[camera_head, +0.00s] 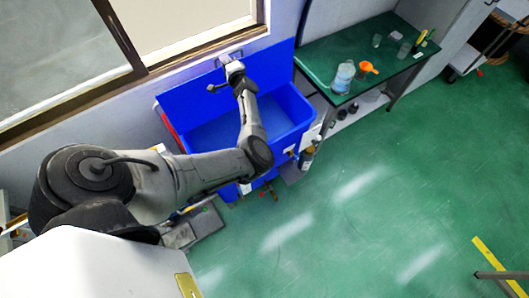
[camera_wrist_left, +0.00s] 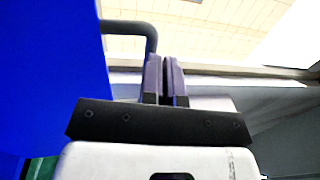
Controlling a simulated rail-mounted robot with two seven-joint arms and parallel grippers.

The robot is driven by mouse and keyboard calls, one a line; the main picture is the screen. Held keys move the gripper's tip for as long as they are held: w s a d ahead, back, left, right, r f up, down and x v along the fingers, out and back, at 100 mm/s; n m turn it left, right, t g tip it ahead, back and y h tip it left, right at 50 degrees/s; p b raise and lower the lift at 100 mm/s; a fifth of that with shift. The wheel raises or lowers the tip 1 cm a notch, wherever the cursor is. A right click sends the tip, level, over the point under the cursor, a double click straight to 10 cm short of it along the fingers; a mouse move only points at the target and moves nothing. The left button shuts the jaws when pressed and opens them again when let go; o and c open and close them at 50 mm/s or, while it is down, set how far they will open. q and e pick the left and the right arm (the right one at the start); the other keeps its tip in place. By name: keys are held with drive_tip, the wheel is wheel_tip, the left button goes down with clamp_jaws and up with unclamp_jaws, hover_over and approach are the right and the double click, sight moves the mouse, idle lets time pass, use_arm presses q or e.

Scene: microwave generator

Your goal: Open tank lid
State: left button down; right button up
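The blue tank (camera_head: 297,108) stands below the window. Its blue lid (camera_head: 270,66) is raised and stands nearly upright at the back, so the tank's inside shows. My left gripper (camera_head: 232,66) is at the lid's upper edge, by the handle (camera_head: 231,56). In the left wrist view the dark handle (camera_wrist_left: 130,27) comes out from the blue lid (camera_wrist_left: 55,75) and bends down to the left finger. The left gripper's fingers (camera_wrist_left: 165,62) are close together with only a thin gap. Whether the bar is between them is hidden. My right gripper is not in view.
The wall and window frame (camera_head: 180,62) are close behind the lid. The green floor (camera_head: 370,200) at the right is mostly clear.

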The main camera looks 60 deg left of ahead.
use_arm(q)
drive_tip(key=shift+r, duration=0.15)
drive_tip(key=d+r+p, duration=0.2)
drive_tip(key=d+r, duration=0.1)
drive_tip(key=d, duration=1)
drive_tip(key=shift+d+r, duration=0.25)
drive_tip(key=shift+r, duration=0.1)
